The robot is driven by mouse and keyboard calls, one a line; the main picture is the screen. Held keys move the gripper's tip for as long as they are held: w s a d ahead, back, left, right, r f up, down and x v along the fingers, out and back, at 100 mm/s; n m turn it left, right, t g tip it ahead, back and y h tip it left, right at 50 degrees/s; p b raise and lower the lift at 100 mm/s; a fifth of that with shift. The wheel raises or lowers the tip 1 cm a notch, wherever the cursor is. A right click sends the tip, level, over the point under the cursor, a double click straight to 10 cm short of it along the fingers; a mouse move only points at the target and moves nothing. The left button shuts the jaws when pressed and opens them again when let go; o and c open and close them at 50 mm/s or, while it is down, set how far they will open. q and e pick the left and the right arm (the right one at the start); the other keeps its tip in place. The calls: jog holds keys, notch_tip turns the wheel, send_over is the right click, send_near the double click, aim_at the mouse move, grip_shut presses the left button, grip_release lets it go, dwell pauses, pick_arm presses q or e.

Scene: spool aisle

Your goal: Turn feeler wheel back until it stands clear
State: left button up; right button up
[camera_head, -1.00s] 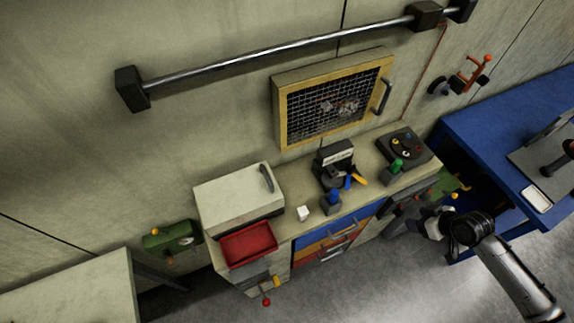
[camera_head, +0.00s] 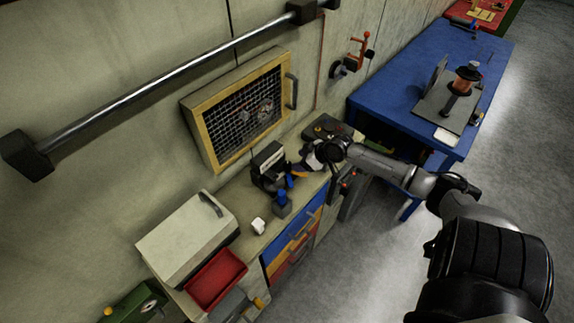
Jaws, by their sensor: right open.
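I cannot tell for sure which part is the feeler wheel. An orange bracket (camera_head: 360,56) with a red knob is on the wall, with a dark round piece (camera_head: 338,71) beside it. A black device (camera_head: 268,164) with yellow and blue parts stands on the counter. My right gripper (camera_head: 309,160) is open above the counter's right part, just right of this device and in front of a dark button box (camera_head: 322,126). Its fingers are small and partly blend with things behind, so I cannot tell whether they touch anything. My left gripper is out of view.
A blue table (camera_head: 425,65) with a spool stand (camera_head: 462,84) is at the right. The counter carries a blue-knobbed piece (camera_head: 282,205), a white block (camera_head: 258,226), a pale lidded box (camera_head: 187,238) and a red tray (camera_head: 216,280). A mesh-fronted wall cabinet (camera_head: 240,109) hangs above.

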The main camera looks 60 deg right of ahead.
aim_at(289, 164)
jog(key=shift+x, duration=3.55)
grip_shut()
